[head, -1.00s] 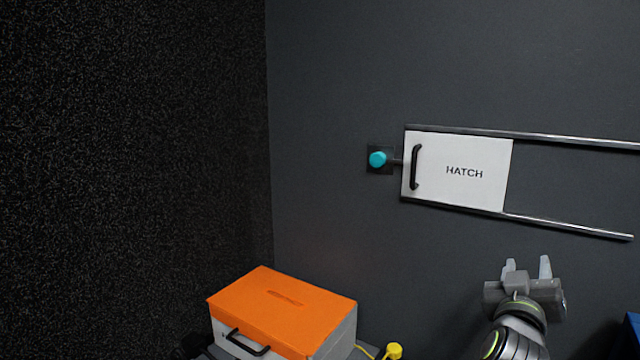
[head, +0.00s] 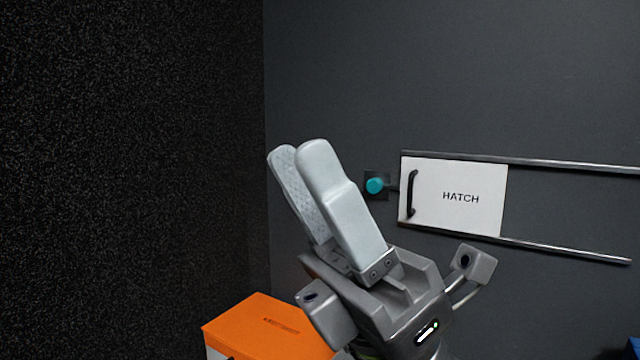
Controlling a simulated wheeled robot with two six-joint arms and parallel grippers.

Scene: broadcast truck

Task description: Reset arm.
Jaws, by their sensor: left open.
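My left gripper (head: 298,150) is large and close to the camera in the middle of the head view. Its two pale fingers point up and slightly left, and they are open with nothing seen between them. Its grey body (head: 400,305) is below, tilted. The fingertips appear to the left of the teal knob in the picture; I see no contact. My right gripper is not in view.
A white hatch panel (head: 458,197) with a black handle sits between two metal rails on the dark wall. A teal knob (head: 375,185) is at its left. An orange-lidded box (head: 265,325) is below, partly hidden by my gripper. A blue thing (head: 634,347) shows at lower right.

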